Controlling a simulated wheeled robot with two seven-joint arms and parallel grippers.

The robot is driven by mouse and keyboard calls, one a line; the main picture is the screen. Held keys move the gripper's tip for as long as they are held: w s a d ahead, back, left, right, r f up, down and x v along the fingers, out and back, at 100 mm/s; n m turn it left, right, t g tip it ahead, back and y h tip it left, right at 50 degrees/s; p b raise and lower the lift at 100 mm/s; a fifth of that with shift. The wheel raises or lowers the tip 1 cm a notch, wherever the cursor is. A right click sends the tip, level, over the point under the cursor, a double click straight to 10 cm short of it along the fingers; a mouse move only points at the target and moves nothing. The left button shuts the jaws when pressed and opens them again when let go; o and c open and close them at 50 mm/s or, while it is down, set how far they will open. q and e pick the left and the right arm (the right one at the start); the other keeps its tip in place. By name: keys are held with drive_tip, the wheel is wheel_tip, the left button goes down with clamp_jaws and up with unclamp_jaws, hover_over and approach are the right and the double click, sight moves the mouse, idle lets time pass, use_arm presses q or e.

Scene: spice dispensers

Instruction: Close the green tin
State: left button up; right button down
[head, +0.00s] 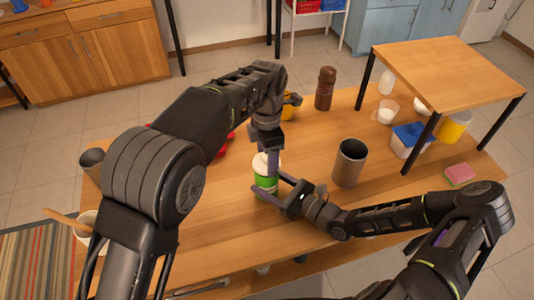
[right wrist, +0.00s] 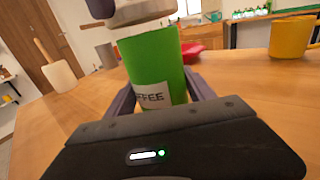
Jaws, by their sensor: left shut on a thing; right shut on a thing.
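The green tin (head: 267,183) stands upright on the wooden table in the head view. In the right wrist view the tin (right wrist: 158,68) shows part of a "COFFEE" label. My right gripper (head: 271,182) is shut around its sides, one finger on each side. My left gripper (head: 268,150) comes down from above and is shut on the pale lid (head: 261,163). In the right wrist view the lid (right wrist: 141,13) is over the tin's top and looks slightly tilted. The tin's rim is partly hidden, so I cannot tell whether the lid is seated.
A grey cup (head: 350,163) stands right of the tin. A brown mill (head: 325,89) and a yellow mug (head: 289,106) are behind. A raised wooden shelf (head: 447,70) stands at the right, near a pink sponge (head: 460,174). A red dish (right wrist: 191,50) lies behind the tin.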

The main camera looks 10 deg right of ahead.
use_arm(q)
drive_tip(key=shift+f, duration=0.6)
idle(0.7)
drive_tip(key=o, duration=1.4)
drive_tip(key=shift+r, duration=0.1)
wheel_tip(320, 180, up, 7)
drive_tip(key=shift+r, duration=0.15)
use_arm(e)
drive_tip(key=shift+c, duration=1.3)
unclamp_jaws()
